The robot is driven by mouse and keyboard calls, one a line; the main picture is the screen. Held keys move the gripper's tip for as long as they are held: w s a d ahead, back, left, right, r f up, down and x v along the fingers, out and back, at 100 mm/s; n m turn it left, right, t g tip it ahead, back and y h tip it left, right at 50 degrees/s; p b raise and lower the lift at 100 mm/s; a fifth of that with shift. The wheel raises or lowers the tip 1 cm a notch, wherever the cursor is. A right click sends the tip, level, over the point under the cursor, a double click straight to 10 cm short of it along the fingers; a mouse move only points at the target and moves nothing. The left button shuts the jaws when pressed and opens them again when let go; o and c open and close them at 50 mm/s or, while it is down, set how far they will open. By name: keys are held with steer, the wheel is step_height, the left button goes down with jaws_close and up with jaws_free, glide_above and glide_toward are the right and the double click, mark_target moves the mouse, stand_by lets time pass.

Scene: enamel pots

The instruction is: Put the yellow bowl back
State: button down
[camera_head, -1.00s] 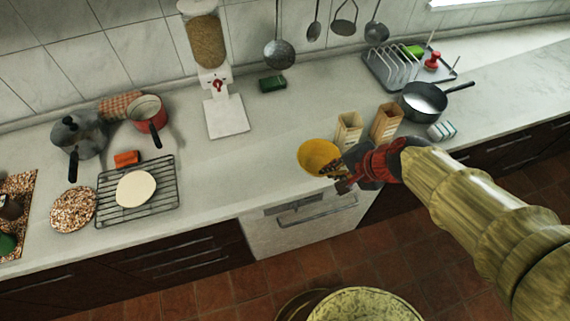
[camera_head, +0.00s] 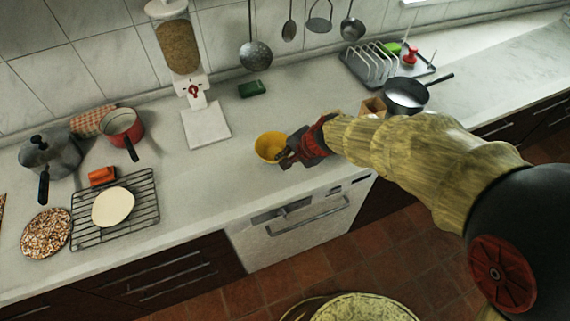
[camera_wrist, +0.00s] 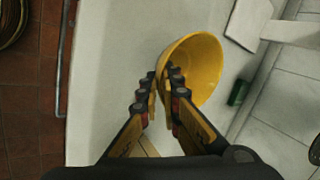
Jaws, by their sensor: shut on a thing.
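The yellow bowl (camera_head: 270,146) is at the middle of the counter, right of the dispenser's white base. My gripper (camera_head: 286,160) reaches it from the right and is shut on its near right rim. In the wrist view, the fingertips of my gripper (camera_wrist: 168,84) pinch the rim of the bowl (camera_wrist: 198,66), one inside and one outside. The bowl looks empty and seems a little tilted there. I cannot tell whether it touches the counter.
The dispenser's base (camera_head: 206,124) and a green sponge (camera_head: 252,89) stand behind the bowl. A dark pan (camera_head: 405,94) and dish rack (camera_head: 375,65) are right. A wooden box (camera_head: 373,106) is partly hidden by my arm.

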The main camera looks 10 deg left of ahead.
steer(key=shift+w+a+f+b, duration=0.1)
steer(key=shift+f+b, duration=0.25)
steer(key=shift+f, duration=0.55)
steer(key=shift+w+a+f+b, duration=0.1)
steer(key=shift+f+b, duration=0.25)
steer(key=shift+f, duration=0.55)
steer(key=shift+f, duration=0.1)
steer(key=shift+f, duration=0.15)
steer(key=c, duration=2.1)
jaws_free()
steer(key=shift+c, duration=0.2)
steer(key=shift+o, duration=0.7)
steer(key=shift+r, duration=0.2)
